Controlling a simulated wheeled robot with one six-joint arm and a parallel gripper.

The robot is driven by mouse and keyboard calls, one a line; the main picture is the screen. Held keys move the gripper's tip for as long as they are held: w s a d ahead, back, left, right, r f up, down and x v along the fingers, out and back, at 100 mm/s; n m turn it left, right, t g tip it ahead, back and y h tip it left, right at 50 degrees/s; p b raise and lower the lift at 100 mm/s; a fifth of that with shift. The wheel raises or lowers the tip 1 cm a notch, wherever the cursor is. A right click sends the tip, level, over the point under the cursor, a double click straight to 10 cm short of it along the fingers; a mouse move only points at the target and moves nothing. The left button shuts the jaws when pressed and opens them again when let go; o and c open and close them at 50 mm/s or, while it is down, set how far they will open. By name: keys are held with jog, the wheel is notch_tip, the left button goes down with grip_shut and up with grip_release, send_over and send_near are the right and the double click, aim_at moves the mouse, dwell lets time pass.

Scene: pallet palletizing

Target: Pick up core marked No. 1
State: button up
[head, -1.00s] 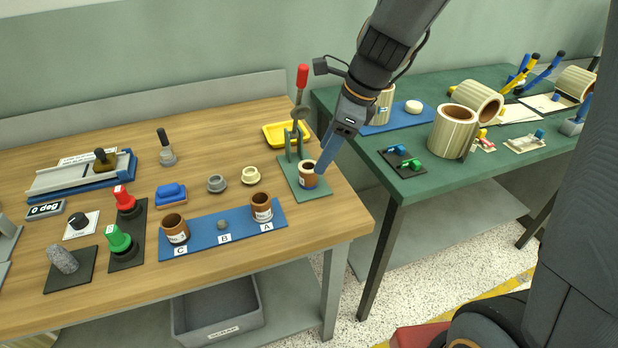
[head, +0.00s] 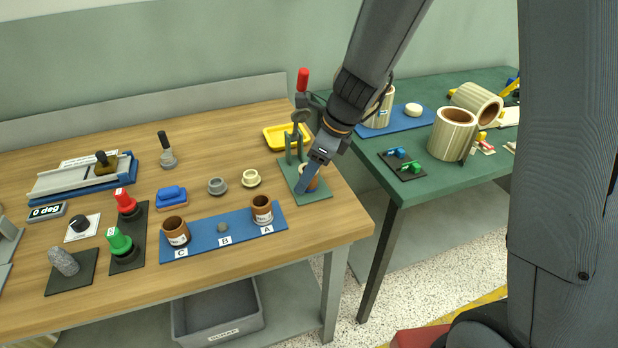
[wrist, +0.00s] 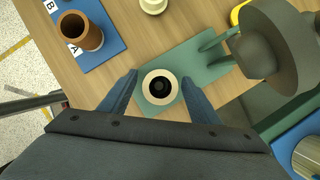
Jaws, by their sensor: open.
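My gripper (head: 305,186) is open above the plate. In the wrist view its two blue fingers (wrist: 158,80) lie on either side of the core, with gaps visible. Two more brown cores with white labels stand on the blue mat, at A (head: 262,209) and C (head: 176,232). Numbers on the labels are too small to read.
A toggle clamp with a red handle (head: 303,80) rises behind the core, close to my gripper. A yellow tray (head: 287,137) lies behind it. The green table (head: 420,188) stands right.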

jog(key=c, duration=1.2)
jog(key=shift+r, duration=0.1)
